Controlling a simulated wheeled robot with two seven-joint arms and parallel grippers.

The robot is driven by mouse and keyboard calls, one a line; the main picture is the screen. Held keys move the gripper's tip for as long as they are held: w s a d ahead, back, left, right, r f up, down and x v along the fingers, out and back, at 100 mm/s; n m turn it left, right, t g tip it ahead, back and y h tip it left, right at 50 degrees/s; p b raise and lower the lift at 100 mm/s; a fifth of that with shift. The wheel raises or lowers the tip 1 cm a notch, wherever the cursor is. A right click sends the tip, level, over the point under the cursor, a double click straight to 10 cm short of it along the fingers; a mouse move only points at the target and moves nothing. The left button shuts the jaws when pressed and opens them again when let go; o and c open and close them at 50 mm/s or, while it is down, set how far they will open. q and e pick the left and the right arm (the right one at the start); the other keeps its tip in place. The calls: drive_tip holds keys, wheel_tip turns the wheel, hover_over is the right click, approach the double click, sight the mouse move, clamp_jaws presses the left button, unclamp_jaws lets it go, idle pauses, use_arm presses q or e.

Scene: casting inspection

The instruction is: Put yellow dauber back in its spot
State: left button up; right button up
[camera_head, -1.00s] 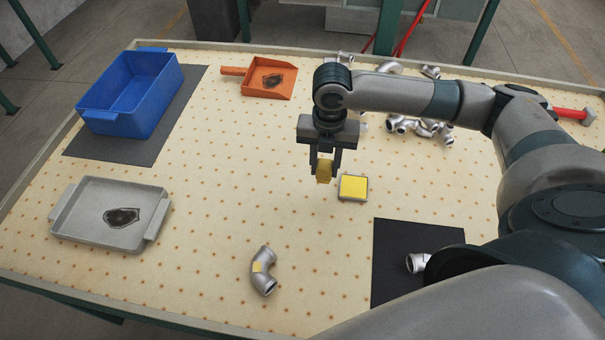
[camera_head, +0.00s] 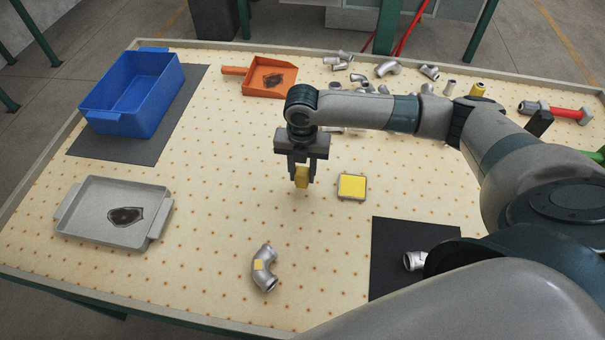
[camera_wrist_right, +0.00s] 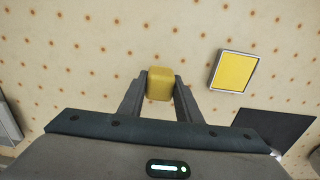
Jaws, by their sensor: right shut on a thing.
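My right gripper (camera_head: 301,178) is shut on the yellow dauber (camera_head: 302,174), a small yellow block held between its two fingers. The dauber also shows between the fingertips in the right wrist view (camera_wrist_right: 160,84). It is held above the table, to the left of a square yellow pad in a grey frame (camera_head: 352,186). The pad also shows right of the gripper in the wrist view (camera_wrist_right: 233,71). My left gripper is out of view.
A grey tray (camera_head: 80,222) and a blue bin (camera_head: 125,117) on a dark mat stand at the left. An orange scoop (camera_head: 285,88) and several pipe fittings (camera_head: 387,69) lie at the back. A black mat (camera_head: 395,255) and a red-handled hammer (camera_head: 567,113) are at the right.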

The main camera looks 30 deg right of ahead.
sight(302, 170)
drive_tip(key=shift+f+p, duration=0.15)
drive_tip(key=shift+p, duration=0.3)
drive_tip(key=shift+f, duration=0.65)
drive_tip(key=shift+f, duration=0.25)
drive_tip(key=o, duration=0.9)
drive_tip(key=shift+o, duration=0.2)
drive_tip(key=shift+f+b, duration=0.1)
drive_tip(key=shift+b, duration=0.45)
wheel_tip(302, 170, up, 18)
drive_tip(key=b, duration=0.4)
drive_tip(key=shift+w, duration=0.15)
